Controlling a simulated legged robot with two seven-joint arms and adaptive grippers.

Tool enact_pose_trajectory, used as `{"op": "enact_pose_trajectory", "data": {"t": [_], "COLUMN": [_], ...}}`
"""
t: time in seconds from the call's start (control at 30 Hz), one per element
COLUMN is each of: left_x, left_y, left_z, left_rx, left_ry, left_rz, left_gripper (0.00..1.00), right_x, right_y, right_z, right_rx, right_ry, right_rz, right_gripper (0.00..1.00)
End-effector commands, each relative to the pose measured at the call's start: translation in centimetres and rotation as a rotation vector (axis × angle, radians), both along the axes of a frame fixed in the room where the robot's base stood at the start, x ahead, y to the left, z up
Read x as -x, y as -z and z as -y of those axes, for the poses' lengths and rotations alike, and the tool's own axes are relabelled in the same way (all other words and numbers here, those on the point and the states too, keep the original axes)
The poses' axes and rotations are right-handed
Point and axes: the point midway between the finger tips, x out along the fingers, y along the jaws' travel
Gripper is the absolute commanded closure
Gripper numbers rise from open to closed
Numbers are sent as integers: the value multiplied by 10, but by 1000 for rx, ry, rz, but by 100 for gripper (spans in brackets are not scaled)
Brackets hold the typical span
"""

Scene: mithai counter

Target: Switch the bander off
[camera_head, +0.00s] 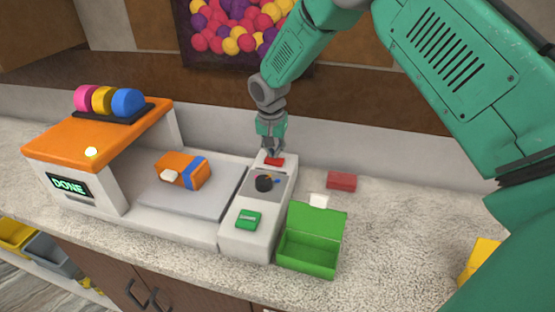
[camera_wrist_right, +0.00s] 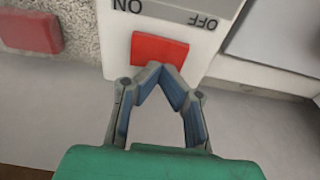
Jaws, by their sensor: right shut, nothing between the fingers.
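The bander (camera_head: 150,118) is a white machine with an orange top, a lit lamp and a screen reading DONE. Its control panel (camera_head: 232,238) carries a green button (camera_head: 249,219), a dark round knob (camera_head: 265,183) and a red button (camera_head: 275,161) at the far end. My right gripper (camera_head: 273,152) is shut and empty, right at the red button. In the right wrist view its fingertips (camera_wrist_right: 162,66) meet over the near edge of the red button (camera_wrist_right: 158,48); whether they touch it, I cannot tell. ON and OFF labels show upside down beyond it. My left gripper is not in view.
An orange box (camera_head: 182,170) with a blue band lies on the bander's grey plate (camera_head: 190,205). An open green box (camera_head: 312,240) stands right of the panel. A red block (camera_head: 341,181) lies behind it. The counter at right is largely clear.

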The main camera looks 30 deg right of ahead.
Motion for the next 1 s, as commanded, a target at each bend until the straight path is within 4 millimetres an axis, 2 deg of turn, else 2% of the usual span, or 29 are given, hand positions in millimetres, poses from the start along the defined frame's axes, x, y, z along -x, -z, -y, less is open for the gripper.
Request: {"op": "enact_pose_trajectory", "data": {"t": [0.27, 0.7, 0.87, 1.0], "left_x": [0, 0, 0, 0], "left_y": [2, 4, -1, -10], "left_z": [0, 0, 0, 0], "left_rx": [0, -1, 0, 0], "left_ry": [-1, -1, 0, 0], "left_rz": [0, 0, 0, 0], "left_gripper": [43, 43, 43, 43], "right_x": [0, 0, 0, 0], "right_y": [1, 11, 4, -9], "right_z": [-10, 2, 0, -3], "right_rx": [10, -3, 1, 3], "right_ry": [-4, -2, -3, -3], "right_rz": [0, 0, -1, -1], "right_gripper": [100, 100, 100, 100]}}
